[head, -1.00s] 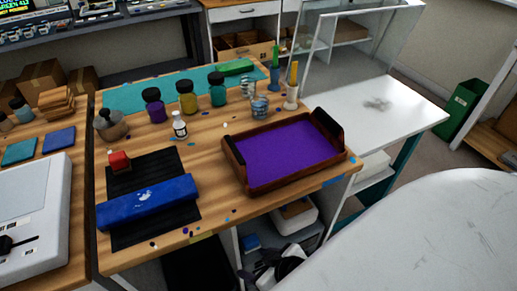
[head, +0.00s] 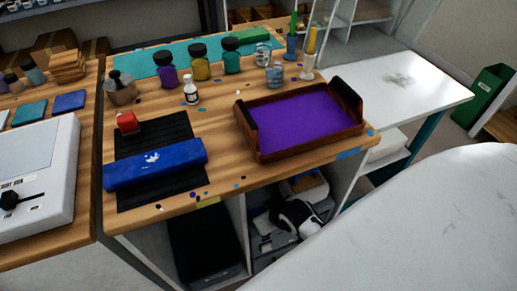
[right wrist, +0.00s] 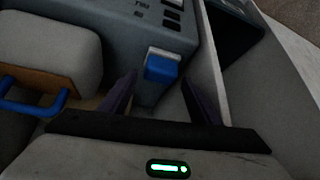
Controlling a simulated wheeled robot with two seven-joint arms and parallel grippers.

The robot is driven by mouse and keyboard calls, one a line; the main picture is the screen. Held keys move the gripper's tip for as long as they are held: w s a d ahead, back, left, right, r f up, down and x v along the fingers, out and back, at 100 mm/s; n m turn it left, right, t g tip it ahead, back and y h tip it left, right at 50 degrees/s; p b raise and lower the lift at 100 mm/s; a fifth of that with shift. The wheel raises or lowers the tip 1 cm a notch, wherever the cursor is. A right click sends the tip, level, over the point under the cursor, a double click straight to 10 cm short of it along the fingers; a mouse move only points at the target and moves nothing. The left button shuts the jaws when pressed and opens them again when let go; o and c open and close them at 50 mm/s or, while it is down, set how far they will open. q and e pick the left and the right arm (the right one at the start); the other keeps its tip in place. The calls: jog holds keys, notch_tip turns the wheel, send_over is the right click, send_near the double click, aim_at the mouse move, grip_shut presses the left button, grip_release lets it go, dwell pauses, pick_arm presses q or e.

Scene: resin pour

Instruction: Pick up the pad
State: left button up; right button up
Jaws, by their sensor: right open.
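I cannot tell for certain which thing is the pad. One candidate is a pale rounded block (head: 311,184) with an orange-brown underside, in the open shelf under the wooden bench. The right wrist view shows a similar pale block (right wrist: 50,48) at left, with a blue handle (right wrist: 38,103) beside it. My right gripper (head: 288,214) is at the shelf mouth in front of the block. My left gripper is not in view.
The shelf's side wall (right wrist: 213,60) stands close right of the fingers. On the bench above are a wooden tray (head: 262,157) with purple resin, a blue roll (head: 155,163) on a black mat (head: 180,127), and several jars. A white surface (head: 410,225) fills the lower right.

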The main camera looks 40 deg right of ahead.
jog(key=shift+x, duration=1.15)
jog(key=c, duration=0.8)
jog(key=shift+r, duration=0.15)
jog(key=shift+r, duration=0.6)
notch_tip(320, 180, up, 3)
jog(key=shift+f+p, duration=0.25)
jog(key=shift+p, duration=0.2)
jog(key=s, duration=1.8)
jog(key=shift+a+f, duration=0.25)
jog(key=shift+a, duration=0.05)
